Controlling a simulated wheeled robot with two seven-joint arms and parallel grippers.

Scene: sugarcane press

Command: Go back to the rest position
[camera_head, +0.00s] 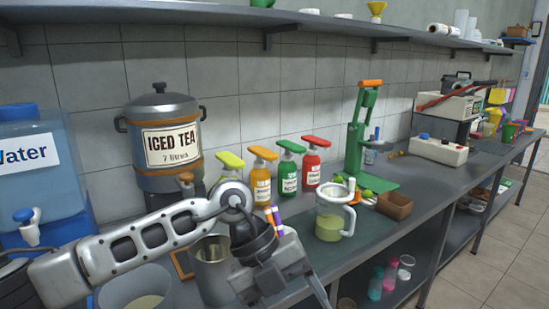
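My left arm comes in from the left, low over the near part of the counter. Its gripper (280,275) hangs at the bottom middle, in front of the metal cup and left of the pitcher. One grey finger shows and runs down to the picture's bottom edge; the fingertips are cut off, so I cannot tell whether it is open or shut, or whether it holds anything. My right gripper is not in view.
Near the arm stand a metal cup (211,268), a pitcher of pale green liquid (329,225), an iced tea urn (165,148), a water dispenser (30,185) and several pump bottles (261,178). A green press (355,150) stands further right. The floor (500,255) at right is clear.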

